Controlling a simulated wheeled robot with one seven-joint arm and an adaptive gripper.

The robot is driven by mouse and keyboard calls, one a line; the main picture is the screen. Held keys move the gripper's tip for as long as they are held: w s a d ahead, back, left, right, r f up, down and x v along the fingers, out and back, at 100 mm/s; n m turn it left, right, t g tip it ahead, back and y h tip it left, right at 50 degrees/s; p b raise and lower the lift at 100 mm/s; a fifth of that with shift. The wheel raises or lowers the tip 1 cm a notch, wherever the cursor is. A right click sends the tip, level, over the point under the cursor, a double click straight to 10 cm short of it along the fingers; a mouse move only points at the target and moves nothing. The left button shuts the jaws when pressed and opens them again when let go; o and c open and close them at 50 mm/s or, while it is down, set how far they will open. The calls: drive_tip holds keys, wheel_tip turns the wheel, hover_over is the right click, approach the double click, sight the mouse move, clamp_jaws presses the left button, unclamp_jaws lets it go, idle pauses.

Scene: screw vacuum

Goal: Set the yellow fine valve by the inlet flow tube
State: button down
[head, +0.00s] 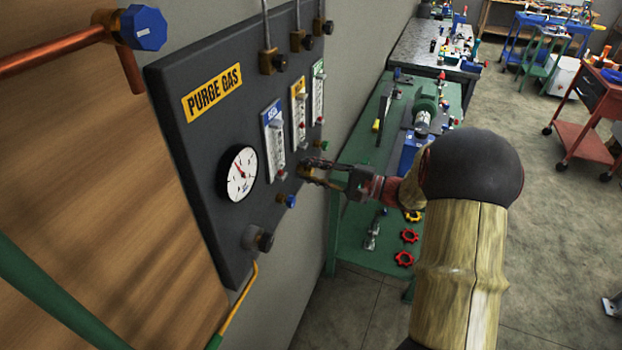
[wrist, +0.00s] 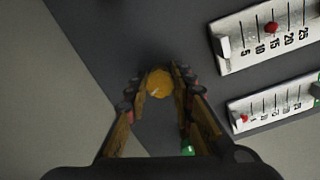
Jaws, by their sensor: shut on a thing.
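The yellow fine valve (wrist: 160,83) is a round knob on the dark panel, seen end-on between my fingers in the wrist view. My gripper (wrist: 159,88) is shut on it, one finger on each side. In the head view my gripper (head: 309,172) reaches the panel's lower right and mostly hides the knob. The yellow-labelled flow tube (head: 299,116) stands above it. In the wrist view a nearby flow tube (wrist: 265,33) has its red float close to the 15 mark. A second tube (wrist: 275,105) has its red float near the low end.
The PURGE GAS panel (head: 190,140) also carries a dial gauge (head: 241,173), a blue-labelled tube (head: 274,142), a green-labelled tube (head: 318,92) and a blue knob (head: 287,201). A green knob (wrist: 187,148) sits close to one finger. A green bench (head: 350,240) stands right of the panel.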

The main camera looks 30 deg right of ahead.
drive_tip(key=shift+n+b, duration=0.4)
drive_tip(key=shift+n, duration=0.1)
drive_tip(key=c, duration=1.5)
unclamp_jaws()
drive_tip(key=shift+s+d, duration=0.1)
drive_tip(key=v, duration=1.1)
drive_tip(key=shift+s+d, duration=0.25)
drive_tip(key=shift+s, duration=0.05)
